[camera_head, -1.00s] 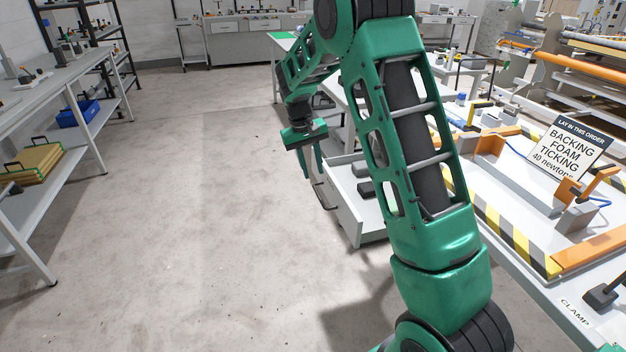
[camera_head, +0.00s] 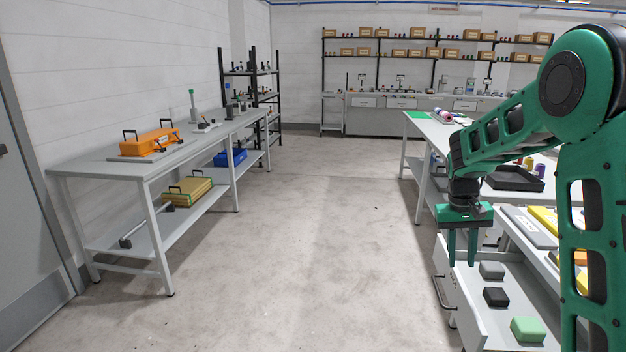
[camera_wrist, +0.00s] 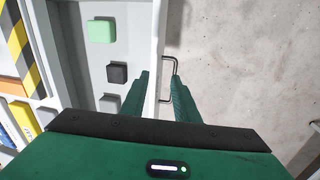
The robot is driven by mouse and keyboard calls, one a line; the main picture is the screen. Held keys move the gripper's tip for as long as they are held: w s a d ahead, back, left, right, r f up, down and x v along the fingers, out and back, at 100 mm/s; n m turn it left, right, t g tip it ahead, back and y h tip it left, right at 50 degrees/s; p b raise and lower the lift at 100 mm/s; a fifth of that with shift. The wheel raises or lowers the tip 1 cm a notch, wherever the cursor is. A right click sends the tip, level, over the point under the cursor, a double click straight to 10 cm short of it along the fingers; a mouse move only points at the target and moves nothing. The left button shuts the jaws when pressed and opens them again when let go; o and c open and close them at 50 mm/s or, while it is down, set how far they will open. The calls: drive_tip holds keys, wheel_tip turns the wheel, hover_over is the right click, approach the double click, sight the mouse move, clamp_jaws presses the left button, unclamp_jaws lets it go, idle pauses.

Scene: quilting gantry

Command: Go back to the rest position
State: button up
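My gripper (camera_head: 461,248) hangs with its fingers pointing down, above the left front edge of the open drawer (camera_head: 470,300). In the wrist view the two green fingers (camera_wrist: 161,98) are apart with nothing between them. The drawer's handle (camera_wrist: 172,80) shows beyond the fingertips, and the fingers look apart from it. My arm is bent, coming in from the right of the head view.
The drawer holds a grey block (camera_head: 491,270), a black block (camera_head: 496,296) and a green block (camera_head: 527,329). A black tray (camera_head: 515,186) is on the worktable. A side bench (camera_head: 100,165) with an orange toolbox (camera_head: 150,142) stands left. The floor between is clear.

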drive_tip(key=s+d+r+m+y, duration=0.1)
drive_tip(key=s+d+r, duration=0.15)
drive_tip(key=s, duration=0.75)
drive_tip(key=s+d+r+m, duration=0.1)
drive_tip(key=s+r, duration=0.3)
drive_tip(key=s, duration=0.7)
drive_tip(key=s+a+f+m+y, duration=0.1)
drive_tip(key=s+a+f, duration=0.1)
drive_tip(key=s, duration=1.3)
drive_tip(key=shift+s+a+m, duration=0.3)
drive_tip(key=shift+s+a, duration=0.1)
drive_tip(key=shift+a, duration=0.25)
drive_tip(key=shift+f, duration=0.1)
drive_tip(key=shift+w+f, duration=0.25)
drive_tip(key=shift+w, duration=0.35)
